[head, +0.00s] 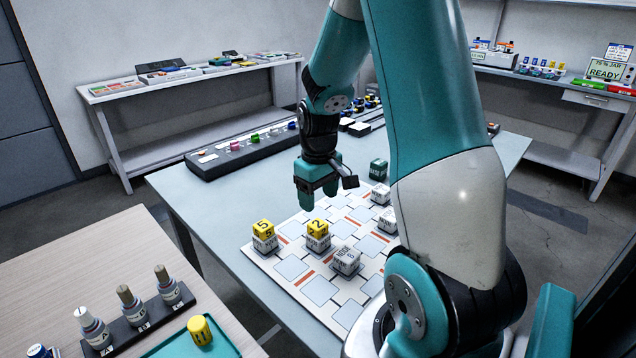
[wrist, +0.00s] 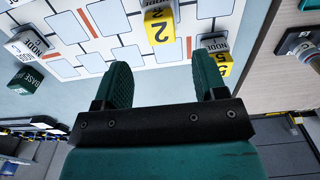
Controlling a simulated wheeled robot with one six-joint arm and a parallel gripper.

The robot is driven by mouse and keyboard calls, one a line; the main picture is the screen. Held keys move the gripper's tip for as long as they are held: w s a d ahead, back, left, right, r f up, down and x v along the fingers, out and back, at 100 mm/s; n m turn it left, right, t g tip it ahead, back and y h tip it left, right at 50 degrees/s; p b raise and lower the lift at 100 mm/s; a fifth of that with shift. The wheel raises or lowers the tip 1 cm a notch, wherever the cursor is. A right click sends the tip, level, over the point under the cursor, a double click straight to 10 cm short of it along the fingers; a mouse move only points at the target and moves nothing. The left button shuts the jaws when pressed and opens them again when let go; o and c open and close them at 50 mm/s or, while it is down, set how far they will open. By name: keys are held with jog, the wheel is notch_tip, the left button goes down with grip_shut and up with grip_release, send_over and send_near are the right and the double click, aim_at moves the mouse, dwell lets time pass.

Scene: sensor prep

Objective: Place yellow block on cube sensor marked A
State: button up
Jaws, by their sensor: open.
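A yellow block marked 2 (head: 317,228) sits on a white cube (head: 318,244) on the board (head: 291,267). A yellow block marked 5 (head: 263,228) sits on another white cube (head: 265,244) at the board's left corner. The wrist view shows the 2 block (wrist: 159,28) ahead of the fingers and the 5 block (wrist: 224,62) beside the right finger. My gripper (head: 320,192) is open and empty, above the board behind the 2 block. More bare-topped white cubes stand on the board, one (head: 346,261) right of the 2 block. I cannot make out which cube is marked A.
A dark green block (head: 378,169) stands at the board's far edge. A dark rack with coloured pieces (head: 240,151) lines the table's back. A side table at front left holds bottles (head: 130,305) and a yellow cylinder (head: 200,330). My arm hides the board's right part.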

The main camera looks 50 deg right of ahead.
jog(key=a+r+n+y, duration=0.1)
jog(key=a+r+n, duration=0.1)
jog(key=a+r, duration=0.75)
jog(key=s+a+r+n+y, duration=0.1)
jog(key=s+a+r+n, duration=0.1)
jog(key=s+a, duration=0.5)
jog(key=s+a+r+n+y, duration=0.2)
jog(key=s+a, duration=0.6)
jog(key=a, duration=0.6)
jog(key=shift+a+n, duration=0.4)
jog(key=shift+n, duration=0.4)
jog(key=shift+r, duration=0.1)
